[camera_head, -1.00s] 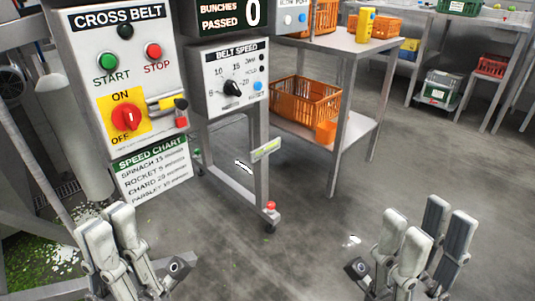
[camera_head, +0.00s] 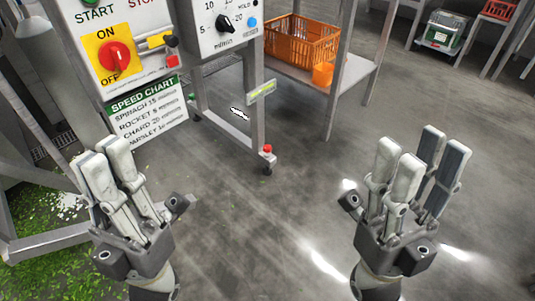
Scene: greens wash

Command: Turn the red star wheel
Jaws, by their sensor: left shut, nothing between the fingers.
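No red part here clearly shows as a star wheel. A red rotary knob (camera_head: 115,56) sits on a yellow ON/OFF plate on the control box at upper left. A small red knob (camera_head: 267,149) is at the foot of the stand. My right gripper (camera_head: 418,150) is open and empty over the bare floor at right, away from the stand.
The belt speed box (camera_head: 222,25) and speed chart (camera_head: 146,110) hang on the metal stand (camera_head: 258,110). A rack holds orange crates (camera_head: 302,40) behind it. Green leaf scraps (camera_head: 50,255) lie on the floor at left. The middle floor is clear.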

